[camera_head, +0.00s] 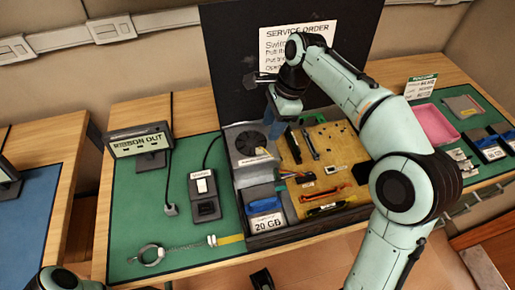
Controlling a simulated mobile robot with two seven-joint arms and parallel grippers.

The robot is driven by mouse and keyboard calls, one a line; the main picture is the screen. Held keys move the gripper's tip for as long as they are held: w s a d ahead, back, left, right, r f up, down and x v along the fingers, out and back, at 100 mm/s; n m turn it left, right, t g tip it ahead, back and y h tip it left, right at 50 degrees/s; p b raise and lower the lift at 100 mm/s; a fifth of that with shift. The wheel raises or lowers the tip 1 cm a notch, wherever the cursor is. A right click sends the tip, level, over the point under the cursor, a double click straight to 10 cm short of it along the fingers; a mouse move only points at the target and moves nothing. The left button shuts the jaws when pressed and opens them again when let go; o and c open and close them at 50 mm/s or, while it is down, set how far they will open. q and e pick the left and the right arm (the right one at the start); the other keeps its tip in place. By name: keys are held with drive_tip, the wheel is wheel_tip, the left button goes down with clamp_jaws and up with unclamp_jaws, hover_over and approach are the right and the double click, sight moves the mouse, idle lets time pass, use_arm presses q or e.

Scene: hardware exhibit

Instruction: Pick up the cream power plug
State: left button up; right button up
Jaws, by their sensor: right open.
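A small pale grey plug (170,209) lies on the green mat at the end of a dark cable, below the small sign. It is the only plug I can make out, and its cream colour is not clear. My right gripper (279,118) hangs over the back of the open dark case, near the fan unit, well right of and behind the plug. It is open, and I see nothing held in it. Its fingertips are small and partly blend with the case. Only a piece of my left arm shows at the bottom left; its gripper is out of view.
A black switch box (204,197) stands between the plug and the case (290,236). A sign (139,143) stands behind the plug. A ring with a coiled cord (150,255) lies in front. A pink tray (435,124) is at the right. The mat around the plug is mostly clear.

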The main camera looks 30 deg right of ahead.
sight(259, 148)
drive_tip(key=x, duration=0.3)
drive_tip(key=b+x, duration=0.1)
drive_tip(key=x, duration=0.2)
drive_tip(key=b+x, duration=0.1)
drive_tip(key=x, duration=0.2)
drive_tip(key=shift+w+a+f, duration=0.1)
drive_tip(key=shift+w+f, duration=0.1)
drive_tip(key=shift+w, duration=0.1)
use_arm(q)
drive_tip(key=shift+w+f, duration=0.3)
drive_tip(key=shift+f, duration=0.25)
drive_tip(key=shift+w+f, duration=0.3)
drive_tip(key=shift+f, duration=0.2)
use_arm(e)
drive_tip(key=shift+c, duration=0.3)
clamp_jaws()
